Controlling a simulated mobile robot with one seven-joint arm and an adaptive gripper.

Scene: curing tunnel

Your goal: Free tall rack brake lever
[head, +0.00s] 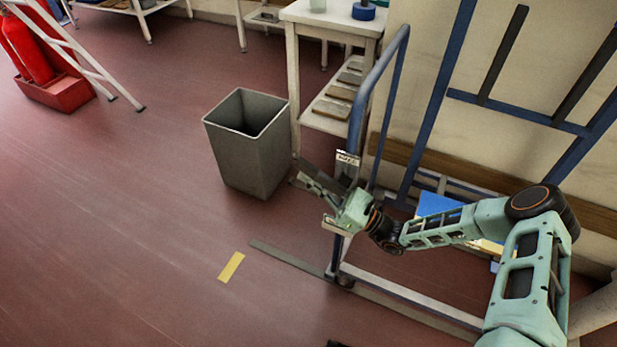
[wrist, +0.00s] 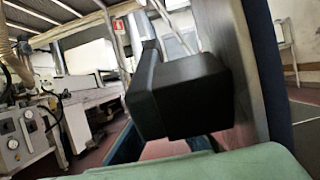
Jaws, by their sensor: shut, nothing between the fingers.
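The tall rack (head: 358,105) has a blue tubular frame with a pale base rail and stands right of centre in the head view. A small lettered plate (head: 347,157) is on its near post. My pale green arm reaches across the rack from the right, and my gripper (head: 300,180) is beside this post, shut and empty. A dark bar (head: 318,173) lies along the gripper; I cannot tell whether it is the brake lever or a finger. In the wrist view, a black block (wrist: 185,95) fills the middle close up beside a grey upright; its identity is unclear too.
A grey bin (head: 245,150) stands left of my gripper. A white table (head: 335,20) with a lower shelf is behind it. A floor strip (head: 290,257) runs under the rack. The red floor at left is open, with a red extinguisher stand (head: 55,90) far off.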

